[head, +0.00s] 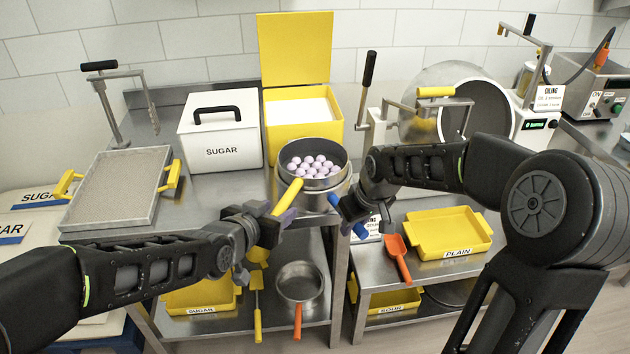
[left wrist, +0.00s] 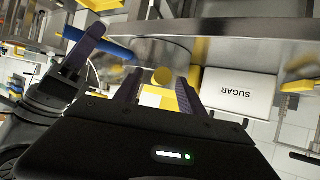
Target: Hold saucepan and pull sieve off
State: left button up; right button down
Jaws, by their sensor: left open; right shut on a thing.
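The sieve (head: 339,157) is a metal bowl of pale purple balls, seated in the metal saucepan (head: 322,202) at the bench's front edge. Its yellow handle (head: 288,197) points toward me and slightly left. In the left wrist view the handle's round end (left wrist: 162,76) shows between the fingers of my open left gripper (left wrist: 160,90); whether they touch it I cannot tell. My left gripper (head: 272,213) is at that handle's lower end. My right gripper (head: 350,214) is shut on the saucepan's blue handle (head: 335,200), which also shows in the left wrist view (left wrist: 112,49).
A white sugar box (head: 221,150) and an open yellow bin (head: 304,130) stand behind the saucepan. A grey tray (head: 118,190) with yellow handles lies at left. A yellow tray (head: 435,232) and orange scoop (head: 397,252) lie on the lower right table.

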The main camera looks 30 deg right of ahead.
aim_at(283, 207)
pick_arm(q)
jog(key=shift+x, duration=1.85)
grip_shut()
jog(key=shift+r, duration=0.1)
